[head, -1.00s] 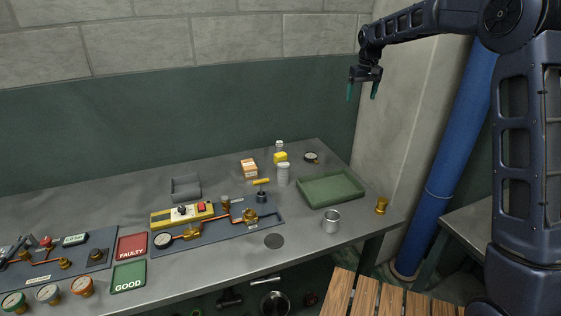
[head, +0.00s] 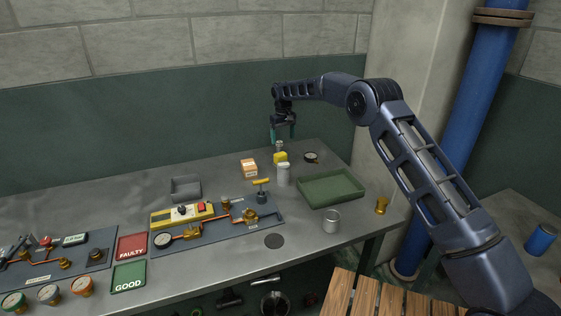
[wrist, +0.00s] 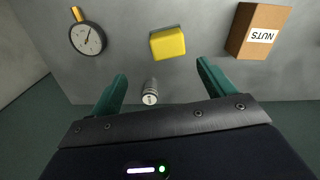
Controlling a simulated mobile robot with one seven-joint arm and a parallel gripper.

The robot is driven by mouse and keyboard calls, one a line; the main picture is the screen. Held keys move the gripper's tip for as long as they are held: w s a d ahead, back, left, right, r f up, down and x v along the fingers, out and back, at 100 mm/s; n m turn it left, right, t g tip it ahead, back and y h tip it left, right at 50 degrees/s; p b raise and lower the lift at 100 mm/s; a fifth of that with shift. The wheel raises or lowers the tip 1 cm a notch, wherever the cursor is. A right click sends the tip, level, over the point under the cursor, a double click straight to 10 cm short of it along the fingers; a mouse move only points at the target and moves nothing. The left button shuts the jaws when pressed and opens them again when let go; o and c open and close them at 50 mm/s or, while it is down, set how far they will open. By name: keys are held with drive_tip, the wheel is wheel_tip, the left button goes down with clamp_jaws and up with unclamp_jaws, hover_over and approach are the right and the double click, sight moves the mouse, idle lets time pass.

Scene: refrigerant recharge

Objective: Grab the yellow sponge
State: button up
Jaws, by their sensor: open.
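The yellow sponge (head: 280,158) lies on the grey workbench near its back right part. In the wrist view the sponge (wrist: 168,43) is a yellow block with a darker green-grey edge, ahead of the fingers. My gripper (head: 283,133) is above the bench's back edge, just above and behind the sponge. Its green fingers are apart and empty, pointing down.
A green tray (head: 331,204) and a metal cup (head: 331,221) are farther right. The wall is close behind.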

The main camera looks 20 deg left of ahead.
sight(281, 154)
drive_tip(key=shift+s+a+f, duration=0.25)
drive_tip(key=shift+a+f, duration=0.3)
drive_tip(key=shift+f, duration=0.1)
wheel_tip(281, 154, down, 5)
drive_tip(key=shift+f, duration=0.2)
drive_tip(key=shift+s+d+f, duration=0.15)
drive_tip(key=shift+s+f, duration=0.05)
drive_tip(key=shift+f, duration=1.1)
drive_tip(key=shift+s+d+f, duration=0.1)
drive_tip(key=shift+s+f, duration=0.1)
drive_tip(key=shift+f, duration=1.1)
drive_tip(key=shift+c, duration=0.2)
drive_tip(key=c, duration=1)
